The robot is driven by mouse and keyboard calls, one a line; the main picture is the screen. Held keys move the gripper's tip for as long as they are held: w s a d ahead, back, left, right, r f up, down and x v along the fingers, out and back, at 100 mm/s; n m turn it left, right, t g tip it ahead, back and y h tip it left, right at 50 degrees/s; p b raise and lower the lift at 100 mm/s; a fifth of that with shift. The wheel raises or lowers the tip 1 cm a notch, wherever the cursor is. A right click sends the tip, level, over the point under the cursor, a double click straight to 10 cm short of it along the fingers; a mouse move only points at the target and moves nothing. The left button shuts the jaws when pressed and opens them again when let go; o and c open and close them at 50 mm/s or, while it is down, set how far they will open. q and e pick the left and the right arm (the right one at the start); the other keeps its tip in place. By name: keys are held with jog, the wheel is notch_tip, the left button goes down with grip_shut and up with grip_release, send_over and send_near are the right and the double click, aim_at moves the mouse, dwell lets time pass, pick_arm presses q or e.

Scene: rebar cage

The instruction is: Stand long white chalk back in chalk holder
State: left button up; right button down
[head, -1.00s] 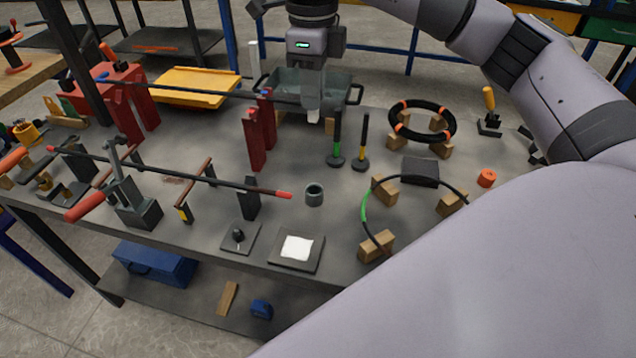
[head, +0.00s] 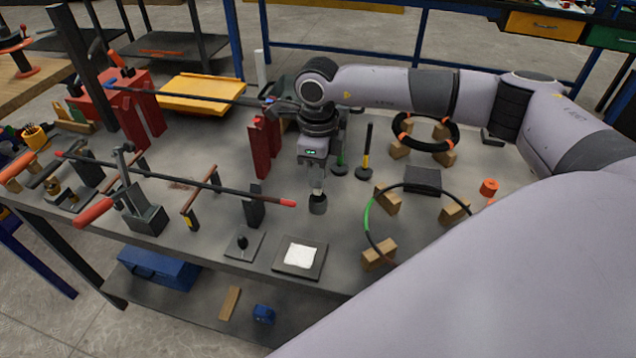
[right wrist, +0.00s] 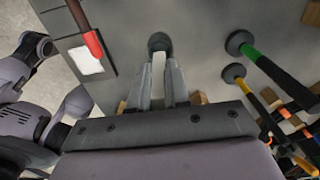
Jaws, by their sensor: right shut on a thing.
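The chalk holder is a small dark grey-green cup (head: 318,206) standing upright on the table. It also shows in the right wrist view (right wrist: 159,41) just beyond my fingertips. My right gripper (head: 317,188) is directly over the cup, pointing down, shut on the long white chalk (right wrist: 158,75). In the right wrist view the chalk lies between the two fingers (right wrist: 160,68), its far end at the near rim of the cup. I cannot tell whether that end is inside the cup. The fingers hide most of the chalk in the head view. My left gripper is not in view.
A dark rod with a red end (head: 288,203) lies on supports to the left of the cup. A red stand (head: 259,150) is behind left. Dark-based upright tools (head: 367,152) stand behind right. A cable ring on wooden blocks (head: 379,252) is at right, a white pad (head: 300,254) in front.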

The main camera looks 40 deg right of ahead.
aim_at(318, 193)
notch_tip(318, 193, down, 4)
jog(key=shift+r+p, duration=0.1)
jog(key=shift+p, duration=0.2)
jog(key=shift+f, duration=0.25)
jog(key=c, duration=1.1)
grip_release()
jog(key=shift+r, duration=0.1)
notch_tip(318, 193, up, 7)
jog(key=shift+d+r+b, duration=0.1)
jog(key=shift+b, duration=0.75)
